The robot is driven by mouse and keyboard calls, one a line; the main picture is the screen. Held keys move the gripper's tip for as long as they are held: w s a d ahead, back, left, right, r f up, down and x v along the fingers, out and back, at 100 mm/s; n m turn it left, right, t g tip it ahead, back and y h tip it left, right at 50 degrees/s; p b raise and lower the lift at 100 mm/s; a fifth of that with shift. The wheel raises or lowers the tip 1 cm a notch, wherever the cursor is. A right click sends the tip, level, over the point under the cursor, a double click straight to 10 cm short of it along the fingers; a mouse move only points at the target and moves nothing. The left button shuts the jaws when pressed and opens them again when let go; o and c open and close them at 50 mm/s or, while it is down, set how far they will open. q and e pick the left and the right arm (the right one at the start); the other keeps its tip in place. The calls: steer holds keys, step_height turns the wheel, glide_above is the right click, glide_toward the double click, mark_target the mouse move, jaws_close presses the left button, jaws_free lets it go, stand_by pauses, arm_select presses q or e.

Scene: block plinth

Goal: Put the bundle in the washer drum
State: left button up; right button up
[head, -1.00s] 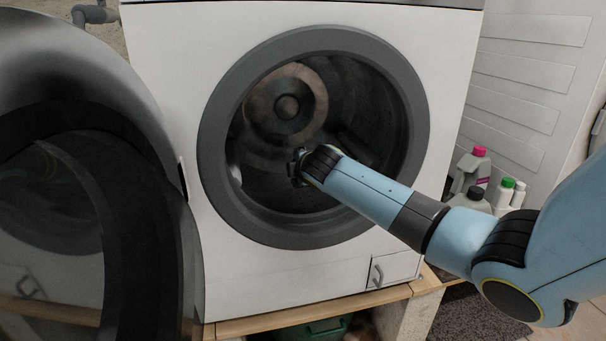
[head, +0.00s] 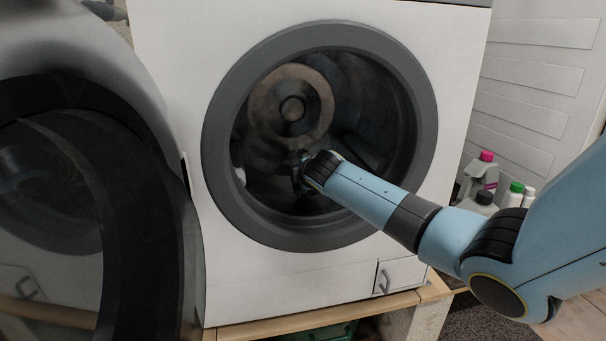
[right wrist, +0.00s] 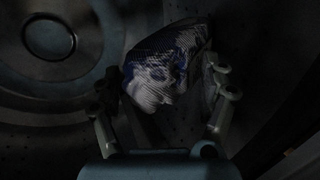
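The washer (head: 235,285) stands straight ahead with its round door opening facing me, and its dark drum (head: 375,110) shows inside. My right arm reaches through the opening, and the right gripper (head: 298,178) is inside the drum, dim and mostly hidden by its wrist in the head view. In the right wrist view the bundle (right wrist: 165,65), a blue and white patterned cloth, sits between the two fingers of the right gripper (right wrist: 165,85). The fingers press on its two sides. The drum's round back hub (right wrist: 50,40) is beyond it at left. My left gripper is not in view.
The open washer door (head: 150,200) fills the left side. The grey door ring (head: 222,190) surrounds my right forearm. The washer stands on a wooden platform (head: 270,325). Detergent bottles (head: 487,172) stand at right beside a white panelled surface (head: 530,80).

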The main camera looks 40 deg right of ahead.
steer(key=o, duration=0.4)
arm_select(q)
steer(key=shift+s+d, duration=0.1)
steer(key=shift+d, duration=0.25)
arm_select(e)
steer(key=shift+o, duration=0.4)
arm_select(q)
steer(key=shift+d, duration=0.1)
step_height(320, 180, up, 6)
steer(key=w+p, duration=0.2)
steer(key=p, duration=0.4)
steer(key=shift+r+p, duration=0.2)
steer(key=shift+p, duration=0.15)
arm_select(e)
steer(key=v, duration=0.7)
steer(key=shift+s, duration=0.1)
